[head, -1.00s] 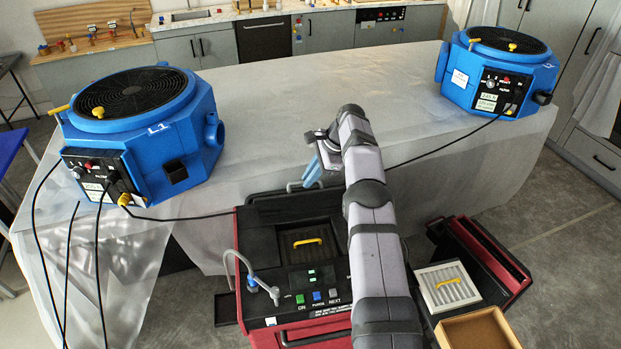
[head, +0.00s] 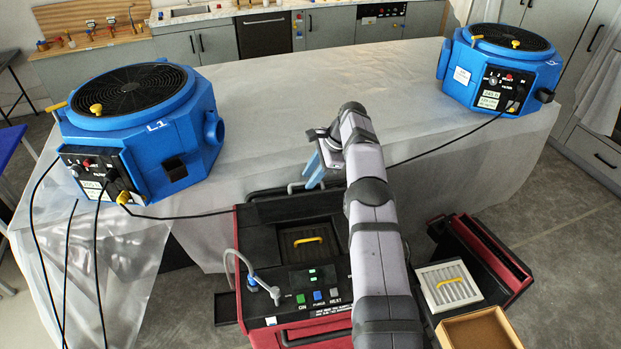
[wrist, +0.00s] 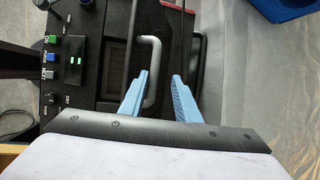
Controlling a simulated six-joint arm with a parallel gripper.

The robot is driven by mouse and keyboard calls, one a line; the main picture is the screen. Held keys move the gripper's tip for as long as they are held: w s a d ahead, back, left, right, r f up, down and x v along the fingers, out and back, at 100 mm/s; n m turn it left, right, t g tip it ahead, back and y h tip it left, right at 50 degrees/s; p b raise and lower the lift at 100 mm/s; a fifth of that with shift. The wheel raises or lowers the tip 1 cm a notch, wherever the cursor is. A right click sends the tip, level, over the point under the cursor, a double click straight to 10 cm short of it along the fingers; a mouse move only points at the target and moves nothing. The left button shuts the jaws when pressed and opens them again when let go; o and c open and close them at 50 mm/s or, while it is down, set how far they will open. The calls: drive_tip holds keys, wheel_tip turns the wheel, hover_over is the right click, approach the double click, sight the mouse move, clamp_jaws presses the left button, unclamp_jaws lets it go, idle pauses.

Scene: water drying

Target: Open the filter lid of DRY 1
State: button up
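A red and black machine (head: 256,275) stands on the floor in front of the draped table; I cannot read a DRY 1 label on it. Its black top (wrist: 105,90) has a dark recess (wrist: 117,55); a yellow handle (head: 309,240) shows there in the head view. A grey bar handle (wrist: 154,60) is at the top's far end, and I take the dark panel there for the filter lid. My gripper (wrist: 160,75) is open, its blue fingers around or just above the grey handle, which shows between them. Contact cannot be told. In the head view my gripper (head: 313,182) is partly hidden by my arm.
A second red and black unit (head: 485,255) stands at right, with a white slatted filter (head: 449,287) and a cardboard tray (head: 478,330) near it. Two blue blowers (head: 180,115) (head: 470,75) sit on the draped table (head: 320,80). Black cables run from them.

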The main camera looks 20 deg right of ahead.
drive_tip(key=shift+b+v, duration=0.8)
drive_tip(key=shift+v, duration=2.75)
drive_tip(key=shift+s, duration=0.15)
drive_tip(key=shift+c, duration=0.6)
